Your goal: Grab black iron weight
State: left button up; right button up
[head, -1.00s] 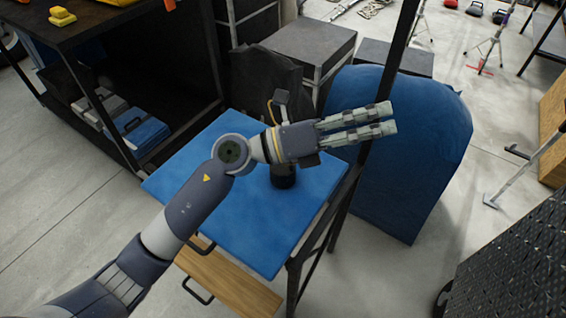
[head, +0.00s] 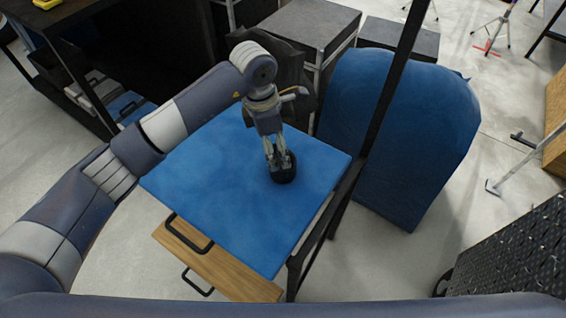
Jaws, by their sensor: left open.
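The black iron weight (head: 284,175) stands on the blue top of a small table (head: 215,200), right of its middle. My left gripper (head: 275,162) points down with its fingers at the top of the weight. The fingers are open and overlap the weight's upper part in the head view. I cannot tell whether they touch it. My right gripper is not in view.
A black post (head: 385,100) rises at the table's right edge. A large blue covered object (head: 410,130) stands behind it. Grey boxes (head: 310,22) stand at the back. Wooden drawers with black handles (head: 215,262) stick out at the front. A dark shelf unit is at the left.

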aim_at(279, 159)
pick_arm(q)
jog(key=shift+d+f, duration=0.2)
jog(key=shift+f, duration=0.75)
jog(key=shift+s+d+f+p, duration=0.1)
jog(key=shift+d+f+p, duration=0.1)
jog(key=shift+f+p, duration=0.35)
jog(key=f, duration=0.1)
jog(key=d+f+p, duration=0.1)
jog(key=f, duration=0.1)
jog(key=shift+s+f, duration=0.15)
jog(key=shift+f, duration=0.55)
jog(key=c, duration=1.8)
jog(key=shift+w+r, duration=0.2)
grip_shut()
